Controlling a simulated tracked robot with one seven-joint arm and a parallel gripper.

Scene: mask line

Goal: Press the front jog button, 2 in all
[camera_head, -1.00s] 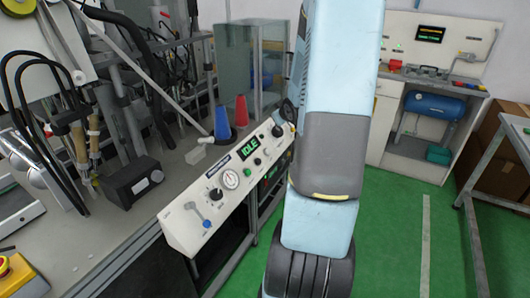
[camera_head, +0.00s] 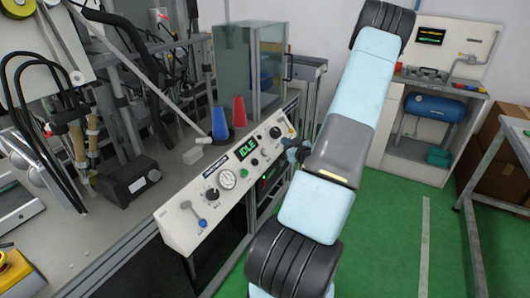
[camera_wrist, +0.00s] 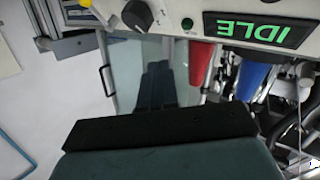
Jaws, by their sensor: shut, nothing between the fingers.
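The sloped white control panel (camera_head: 180,222) stands along the bench front. I cannot tell which control is the front jog button. My gripper (camera_head: 291,152) shows dark and small beside the panel's right end, partly hidden by my arm. In the wrist view my gripper (camera_wrist: 156,68) is shut and empty.
A blue cone (camera_head: 220,124) and a red cone (camera_head: 239,112) stand on the bench behind the panel. A glass cabinet (camera_head: 248,70) is further back. Green floor (camera_head: 385,235) is clear at right, with a metal table (camera_head: 490,175) at the edge.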

